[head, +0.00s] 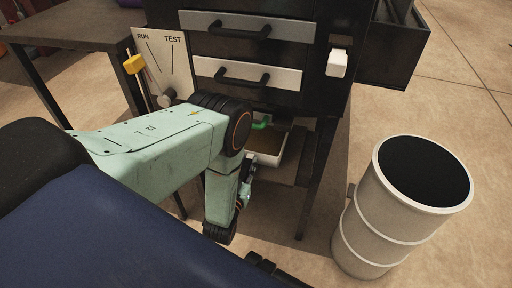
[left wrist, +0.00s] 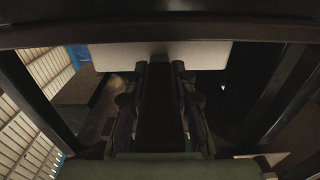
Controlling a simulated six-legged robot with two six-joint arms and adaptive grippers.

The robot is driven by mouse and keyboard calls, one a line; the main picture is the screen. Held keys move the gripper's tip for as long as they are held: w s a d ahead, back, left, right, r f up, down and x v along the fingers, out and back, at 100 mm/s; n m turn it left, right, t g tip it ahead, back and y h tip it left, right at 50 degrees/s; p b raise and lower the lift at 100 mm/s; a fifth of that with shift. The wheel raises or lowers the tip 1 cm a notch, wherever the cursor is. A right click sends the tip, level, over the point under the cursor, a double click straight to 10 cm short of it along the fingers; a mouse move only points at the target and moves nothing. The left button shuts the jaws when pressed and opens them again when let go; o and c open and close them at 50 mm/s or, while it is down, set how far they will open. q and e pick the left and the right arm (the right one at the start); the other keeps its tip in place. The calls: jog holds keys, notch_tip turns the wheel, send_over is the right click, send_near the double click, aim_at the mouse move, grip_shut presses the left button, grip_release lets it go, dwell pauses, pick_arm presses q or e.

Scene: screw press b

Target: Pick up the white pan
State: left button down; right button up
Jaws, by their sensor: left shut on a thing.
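The white pan (head: 270,158) sits under the drawers of the black cabinet, at a low shelf, with brownish contents or a brown inside showing. A green piece (head: 262,124) shows at its back edge. My left arm hides the pan's left part. My left gripper (head: 250,172) is at the pan's near left side, mostly behind my own wrist. In the left wrist view the pan's pale wall (left wrist: 205,55) spans the top, and the fingers (left wrist: 160,68) reach its lower edge and are shut on it. My right gripper is not in view.
The black cabinet has two handled drawers (head: 247,73) above the pan and a leg (head: 315,180) right of it. A RUN/TEST panel (head: 160,62) with a yellow-handled lever is at left. A white barrel (head: 385,230) stands at right, with open floor between.

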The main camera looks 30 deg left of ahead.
pick_arm(q)
jog(key=shift+r, duration=0.1)
notch_tip(320, 180, up, 10)
jog(key=p, duration=0.5)
jog(key=c, duration=1.6)
grip_release()
grip_shut()
